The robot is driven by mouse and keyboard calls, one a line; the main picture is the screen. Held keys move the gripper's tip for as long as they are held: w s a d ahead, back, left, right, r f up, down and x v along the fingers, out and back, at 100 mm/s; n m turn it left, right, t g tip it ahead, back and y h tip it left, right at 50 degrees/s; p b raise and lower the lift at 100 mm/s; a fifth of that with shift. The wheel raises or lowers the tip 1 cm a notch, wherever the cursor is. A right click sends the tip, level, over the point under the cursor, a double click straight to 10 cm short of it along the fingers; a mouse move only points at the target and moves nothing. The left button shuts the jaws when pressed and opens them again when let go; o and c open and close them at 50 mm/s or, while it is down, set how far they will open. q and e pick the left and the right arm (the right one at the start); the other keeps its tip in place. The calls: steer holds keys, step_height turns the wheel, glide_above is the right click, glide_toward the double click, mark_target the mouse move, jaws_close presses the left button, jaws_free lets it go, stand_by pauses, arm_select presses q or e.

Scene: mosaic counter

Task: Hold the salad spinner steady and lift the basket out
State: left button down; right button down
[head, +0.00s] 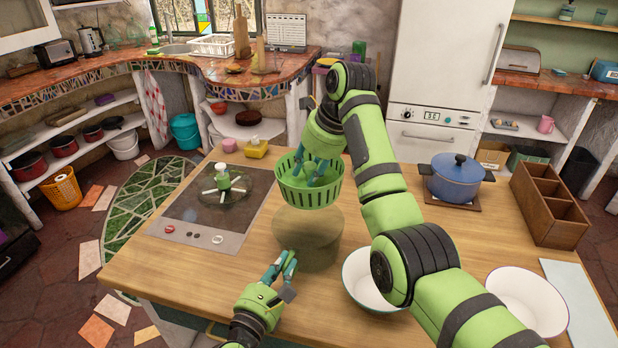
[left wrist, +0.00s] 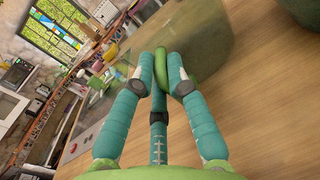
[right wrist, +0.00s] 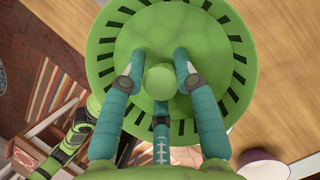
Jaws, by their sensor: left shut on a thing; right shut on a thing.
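The green slotted basket (head: 310,192) hangs in the air above the clear spinner bowl (head: 308,238), apart from it. My right gripper (head: 312,168) reaches down inside the basket. In the right wrist view its fingers are shut around the basket's round central post (right wrist: 158,80). The see-through bowl stands on the wooden counter. My left gripper (head: 288,262) is low at the bowl's near side. In the left wrist view it is shut on a green handle (left wrist: 161,66) beside the bowl (left wrist: 215,45).
A white bowl (head: 362,282) stands right of the spinner, partly behind my right arm. A blue pot (head: 455,182), a wooden divider box (head: 548,208) and another white bowl (head: 525,300) are farther right.

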arm_select(q)
steer(key=c, duration=1.2)
jaws_free()
steer(key=shift+o, duration=0.2)
